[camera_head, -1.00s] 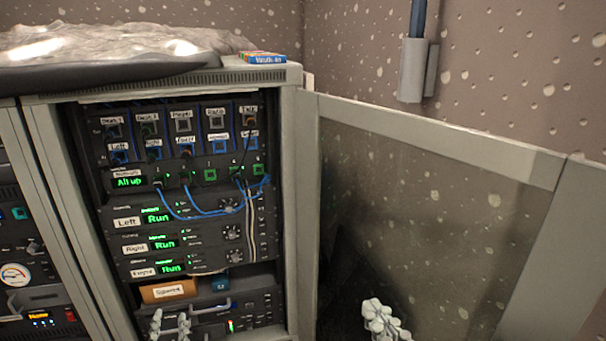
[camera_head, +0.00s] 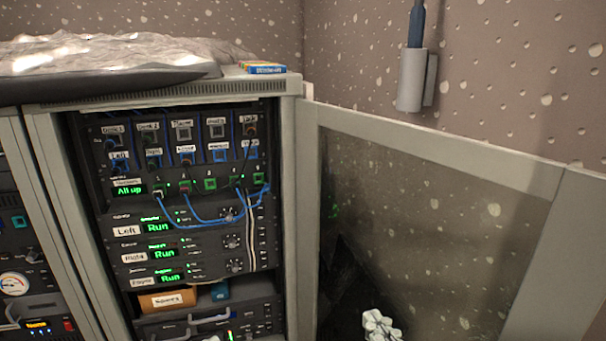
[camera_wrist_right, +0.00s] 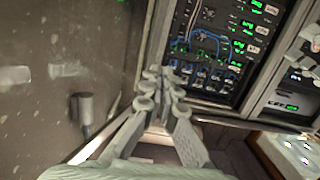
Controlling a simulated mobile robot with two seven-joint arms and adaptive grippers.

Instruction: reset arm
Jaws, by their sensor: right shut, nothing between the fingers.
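My right gripper (camera_head: 378,325) shows at the bottom edge of the head view, in front of the dark glass of the open cabinet door. In the right wrist view its fingers (camera_wrist_right: 164,77) are together with nothing between them, and the equipment rack lies beyond the tips. Pale parts of my left gripper (camera_wrist_right: 306,50) show at the right edge of the wrist view. In the head view only a small pale bit shows at the bottom edge below the rack, too little to tell its finger state.
The rack (camera_head: 126,228) holds displays reading "All up" and "Run", with blue cables (camera_head: 205,220) looped across its front. An orange labelled box (camera_head: 167,300) sits on a lower shelf. The open door (camera_head: 440,150) stands at the right. A wall holder (camera_head: 411,82) hangs behind it.

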